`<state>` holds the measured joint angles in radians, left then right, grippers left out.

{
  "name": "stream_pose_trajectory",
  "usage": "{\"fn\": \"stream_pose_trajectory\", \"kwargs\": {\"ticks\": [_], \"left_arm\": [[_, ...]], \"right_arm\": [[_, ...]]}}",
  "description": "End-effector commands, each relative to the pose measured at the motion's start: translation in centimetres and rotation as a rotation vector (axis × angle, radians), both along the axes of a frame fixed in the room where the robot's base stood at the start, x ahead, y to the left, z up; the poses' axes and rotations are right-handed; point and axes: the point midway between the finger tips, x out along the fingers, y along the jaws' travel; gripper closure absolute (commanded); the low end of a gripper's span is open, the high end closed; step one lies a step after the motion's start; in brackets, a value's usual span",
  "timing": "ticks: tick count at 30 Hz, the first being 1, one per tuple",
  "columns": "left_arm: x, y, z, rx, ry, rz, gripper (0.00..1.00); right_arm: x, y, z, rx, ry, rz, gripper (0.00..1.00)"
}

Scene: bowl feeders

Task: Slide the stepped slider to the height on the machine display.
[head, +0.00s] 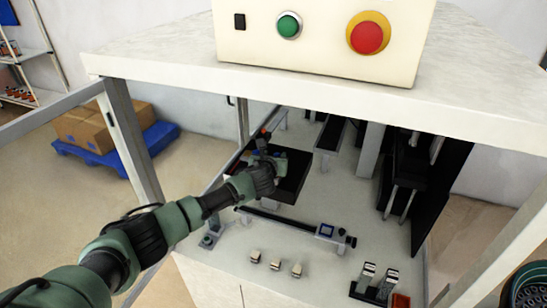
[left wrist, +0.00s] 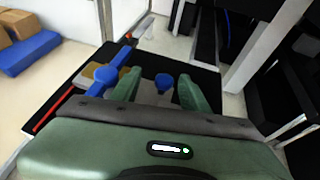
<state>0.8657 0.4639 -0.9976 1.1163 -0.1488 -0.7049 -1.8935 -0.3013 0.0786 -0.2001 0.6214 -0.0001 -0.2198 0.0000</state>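My left gripper (head: 272,160) reaches over a black tray (head: 291,187) inside the machine frame. In the left wrist view its two green fingers (left wrist: 160,92) stand apart. A blue knob (left wrist: 163,82) shows between them, with a gap on each side; it may belong to the stepped slider, but I cannot tell. The steps are not clear, and the hand hides part of the tray. A small blue screen (head: 326,230) sits on a dark rail (head: 280,218) in front of the tray; its reading is too small to read. My right gripper is not in view.
A blue cross-shaped handle (left wrist: 107,73) and a red rod (left wrist: 52,110) lie left of the fingers. The white top (head: 160,66) overhangs, with a leg (head: 130,140) beside my arm. Several small pale blocks (head: 275,264) stand at the front.

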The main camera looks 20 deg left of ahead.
Motion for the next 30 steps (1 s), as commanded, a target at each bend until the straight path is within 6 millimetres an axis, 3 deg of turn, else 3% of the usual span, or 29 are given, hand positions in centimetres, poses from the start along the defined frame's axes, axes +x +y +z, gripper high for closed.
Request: {"fn": "stream_pose_trajectory", "kwargs": {"ticks": [5, 19, 30], "left_arm": [[-0.8, -0.1, 0.3, 0.000, -0.001, -0.001, 0.55], [-6.3, -0.8, 2.5, -0.001, 0.000, 0.000, 0.55], [-7.2, -0.9, 2.9, 0.000, 0.001, 0.002, 0.55]], "right_arm": [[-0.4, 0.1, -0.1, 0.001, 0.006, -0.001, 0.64], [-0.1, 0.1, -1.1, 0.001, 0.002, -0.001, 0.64], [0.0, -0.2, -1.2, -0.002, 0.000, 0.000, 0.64]]}}
